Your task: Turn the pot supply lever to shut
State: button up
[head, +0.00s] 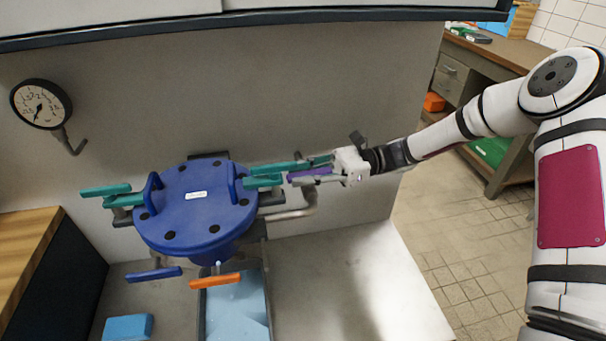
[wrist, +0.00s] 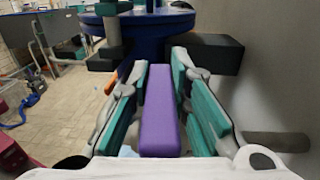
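A purple lever (wrist: 160,115) lies between the two fingers of my gripper (wrist: 160,85) in the wrist view, pointing away toward the blue pot. The finger pads appear to close against its sides near the far end. In the head view, my gripper (head: 318,170) is at the right side of the pot, around the purple lever (head: 309,173), which is partly hidden by the fingers. The blue pot (head: 196,209) has a round bolted lid. The frames show no readable name on the purple lever.
Teal levers (head: 105,190) stick out from the pot, with blue (head: 153,274) and orange (head: 216,281) levers in front. A gauge (head: 41,105) is on the back wall. A dark block (wrist: 205,52) sits beside the lever. The bench at right is clear.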

grip_shut()
jog(key=shift+r+m+t+p, duration=0.15)
jog(key=shift+m+t+p, duration=0.25)
jog(key=shift+p, duration=0.25)
jog(key=shift+w+m+t+y+p, duration=0.1)
jog(key=shift+m+t+y+p, duration=0.2)
jog(key=shift+t+p, duration=0.25)
jog(key=o, duration=0.8)
grip_release()
jog(key=v, duration=1.2)
